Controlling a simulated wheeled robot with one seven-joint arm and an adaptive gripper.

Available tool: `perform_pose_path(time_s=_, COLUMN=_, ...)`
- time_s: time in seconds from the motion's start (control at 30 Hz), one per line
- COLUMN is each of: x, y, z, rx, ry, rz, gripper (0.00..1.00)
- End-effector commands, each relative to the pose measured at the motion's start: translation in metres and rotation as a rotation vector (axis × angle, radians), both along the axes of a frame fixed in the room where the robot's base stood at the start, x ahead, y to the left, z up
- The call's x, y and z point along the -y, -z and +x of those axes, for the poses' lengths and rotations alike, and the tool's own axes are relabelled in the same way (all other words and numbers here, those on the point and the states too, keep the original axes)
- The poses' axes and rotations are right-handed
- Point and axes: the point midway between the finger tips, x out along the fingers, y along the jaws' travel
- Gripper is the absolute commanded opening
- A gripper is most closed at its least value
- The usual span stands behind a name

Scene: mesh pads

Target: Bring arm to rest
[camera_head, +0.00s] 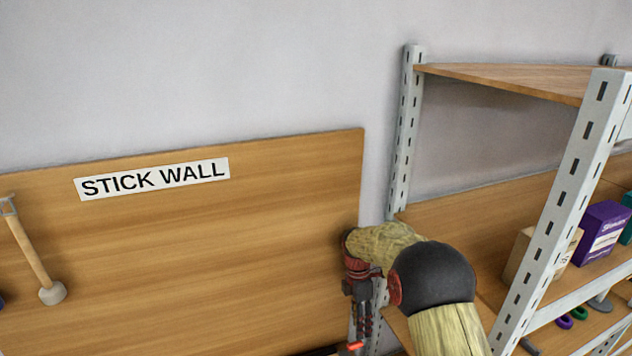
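My arm (440,275) rises from the bottom of the picture, right of centre, with a black rounded joint and pale yellowish links. It bends left and then down to my gripper (358,343), which hangs by the right edge of the wooden board. The fingers are small, dark and partly cut off near the bottom edge. I cannot tell whether they are open or shut, or whether they hold anything.
The wooden board (200,265) carries a "STICK WALL" sign (152,178). A wooden-handled tool (30,250) hangs at its left. A metal shelf unit (560,190) stands close on the right, with a purple box (601,232) and a tan box (530,258). Its upright is beside my arm.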

Motion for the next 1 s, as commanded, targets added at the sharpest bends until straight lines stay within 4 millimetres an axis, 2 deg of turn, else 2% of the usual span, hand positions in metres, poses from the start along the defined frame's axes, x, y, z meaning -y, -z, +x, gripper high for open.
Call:
perform_pose_path(time_s=0.07, x=-0.001, y=0.001, z=0.003, rx=0.017, ry=0.1, rz=-0.019, gripper=0.34)
perform_pose_path(time_s=0.13, x=-0.001, y=0.008, z=-0.004, rx=0.017, ry=0.217, rz=-0.042, gripper=0.34)
perform_pose_path(time_s=0.23, x=0.0, y=0.021, z=-0.025, rx=0.0, ry=0.403, rz=-0.084, gripper=0.34)
perform_pose_path(time_s=0.33, x=0.001, y=0.015, z=-0.046, rx=0.007, ry=0.592, rz=-0.124, gripper=0.34)
perform_pose_path(time_s=0.47, x=0.003, y=-0.01, z=-0.078, rx=0.047, ry=0.855, rz=-0.162, gripper=0.34)
perform_pose_path(time_s=0.7, x=0.011, y=-0.068, z=-0.142, rx=0.146, ry=1.274, rz=-0.164, gripper=0.34)
perform_pose_path(time_s=1.0, x=0.02, y=-0.118, z=-0.224, rx=0.264, ry=1.626, rz=-0.072, gripper=0.34)
